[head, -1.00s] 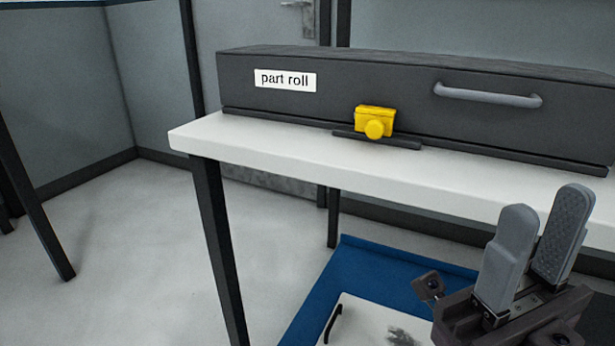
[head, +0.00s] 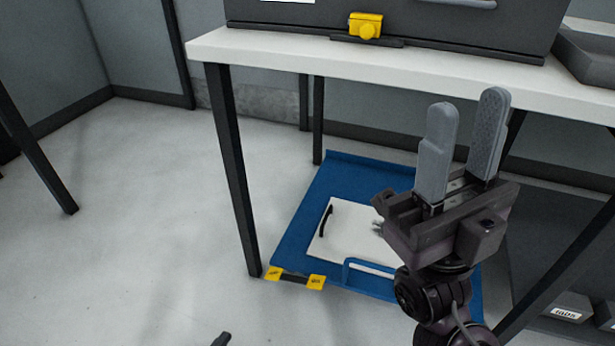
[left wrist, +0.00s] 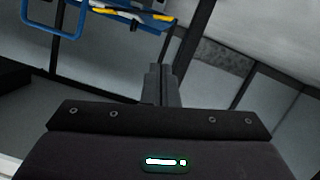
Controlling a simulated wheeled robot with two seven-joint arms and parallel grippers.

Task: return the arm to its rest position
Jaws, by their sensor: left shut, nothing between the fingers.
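My left gripper (left wrist: 161,72) shows in the left wrist view with its fingers together and nothing between them. In the head view only a small dark tip, apparently of my left gripper (head: 221,340), shows at the bottom edge; the rest of that arm is out of frame. My right gripper (head: 469,100) stands upright at right of centre, its two grey fingers apart with nothing between them. It appears in front of the white table (head: 330,60) and the blue tray on the floor.
The blue tray (head: 290,225) lies under the table, with a white panel (head: 345,238) and yellow-black corner markings (head: 295,278). A yellow latch (head: 366,25) sits on the dark box (head: 300,28). Table legs (head: 235,170) stand nearby. Grey floor at left (head: 130,230) is clear.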

